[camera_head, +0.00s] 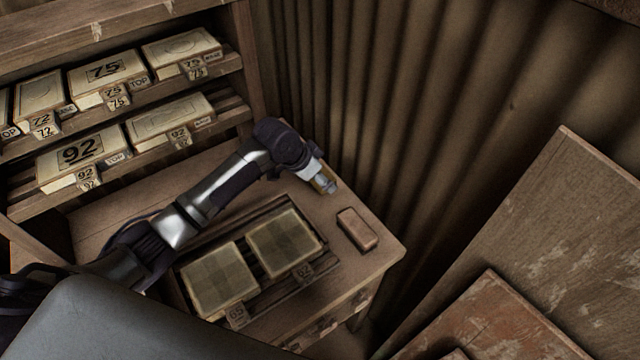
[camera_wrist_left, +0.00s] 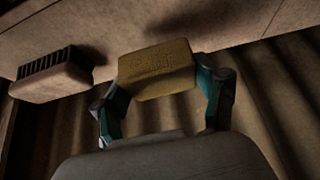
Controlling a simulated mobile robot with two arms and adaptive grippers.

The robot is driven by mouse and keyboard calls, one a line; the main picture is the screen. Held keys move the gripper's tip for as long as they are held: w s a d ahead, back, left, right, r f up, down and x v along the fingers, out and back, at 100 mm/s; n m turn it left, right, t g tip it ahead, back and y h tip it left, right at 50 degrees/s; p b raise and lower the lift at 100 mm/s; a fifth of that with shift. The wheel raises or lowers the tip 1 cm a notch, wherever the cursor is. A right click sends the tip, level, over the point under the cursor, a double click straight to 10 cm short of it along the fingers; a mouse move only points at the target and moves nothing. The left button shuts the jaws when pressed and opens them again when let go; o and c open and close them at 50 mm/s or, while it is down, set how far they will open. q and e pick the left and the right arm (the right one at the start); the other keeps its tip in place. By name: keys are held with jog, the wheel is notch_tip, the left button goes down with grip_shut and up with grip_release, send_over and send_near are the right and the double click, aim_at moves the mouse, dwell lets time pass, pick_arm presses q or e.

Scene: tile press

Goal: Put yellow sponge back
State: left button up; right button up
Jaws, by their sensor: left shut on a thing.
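The yellow sponge (camera_wrist_left: 156,72) is between the two fingers of my left gripper (camera_wrist_left: 162,88) in the left wrist view, which is shut on it. In the head view my left gripper (camera_head: 325,184) is over the far right part of the wooden bench top (camera_head: 382,252), near the corrugated wall. There the sponge shows only as a small yellowish sliver, mostly hidden by the gripper. I cannot tell whether the sponge touches the bench top. My right gripper is not in view.
A brown wooden brush (camera_head: 357,230) lies close by on the bench; its dark bristles show in the left wrist view (camera_wrist_left: 50,76). A rack with two tile panels (camera_head: 284,243) lies under my arm. Shelves at upper left hold numbered boxes (camera_head: 80,153). Boards (camera_head: 560,230) lean at right.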

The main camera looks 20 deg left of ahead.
pick_arm(q)
jog(key=shift+a+f+p, duration=0.1)
jog(key=shift+f+p, duration=0.2)
jog(key=shift+f, duration=1.75)
jog(key=shift+f, duration=0.2)
jog(key=o, duration=1.1)
jog(key=shift+r, duration=0.15)
jog(key=v, duration=1.2)
jog(key=shift+r, duration=0.1)
